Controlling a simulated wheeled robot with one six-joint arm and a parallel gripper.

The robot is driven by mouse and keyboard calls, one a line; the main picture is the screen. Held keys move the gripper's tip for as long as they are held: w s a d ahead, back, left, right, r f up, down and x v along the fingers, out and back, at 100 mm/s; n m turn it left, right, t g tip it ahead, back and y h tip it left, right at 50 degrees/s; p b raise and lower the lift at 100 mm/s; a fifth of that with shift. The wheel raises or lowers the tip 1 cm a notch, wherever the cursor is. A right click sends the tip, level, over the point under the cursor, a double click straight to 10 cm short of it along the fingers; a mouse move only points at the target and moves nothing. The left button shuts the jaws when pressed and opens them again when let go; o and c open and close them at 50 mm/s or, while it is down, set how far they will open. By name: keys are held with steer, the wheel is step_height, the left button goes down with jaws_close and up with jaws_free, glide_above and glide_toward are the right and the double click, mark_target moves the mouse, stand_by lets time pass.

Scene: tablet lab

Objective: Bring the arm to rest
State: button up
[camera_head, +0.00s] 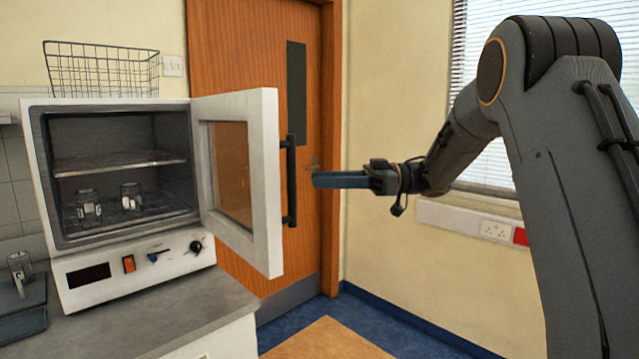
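My arm reaches in from the right of the head view, with its elbow high and its forearm sloping down to the left. My gripper (322,180) is at the arm's end, in mid-air to the right of the open oven door. Its blue-grey fingers point left toward the door's dark handle (290,180), and a gap appears between them and the handle. The fingers are seen from the side, so whether they are open or shut does not show. No held object is visible.
The lab oven (62,185) stands on a grey bench (200,305) with its door (265,110) swung open. Two glass jars (131,196) (88,205) stand inside. A wire basket (100,72) is on top. A wooden room door (240,50) and a window (470,40) are behind.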

steer(key=w+m+t+h, duration=0.1)
steer(key=w+m+t, duration=0.3)
steer(key=w+t, duration=0.35)
steer(key=w+d+f+m+t+h, duration=0.2)
steer(key=d+f+m+t+h, duration=0.4)
steer(key=m+t+h, duration=0.15)
steer(key=s+d+f+m+g+h, duration=0.2)
steer(key=s+d+f+m+h, duration=0.15)
steer(key=d+f+h, duration=0.3)
steer(key=s+d+f+m+g+h, duration=0.2)
steer(key=s+d+f+g+h, duration=0.15)
steer(key=s+f, duration=0.85)
steer(key=s+f+g, duration=0.3)
steer(key=s, duration=0.8)
steer(key=s+a+f+m+g, duration=0.1)
steer(key=s+f+g, duration=0.2)
steer(key=s, duration=0.9)
steer(key=shift+f+m+g, duration=0.2)
steer(key=shift+m+g, duration=0.1)
steer(key=shift+g, duration=0.45)
steer(key=shift+s+a+y, duration=0.1)
steer(key=shift+s+y, duration=0.15)
steer(key=shift+c, duration=0.6)
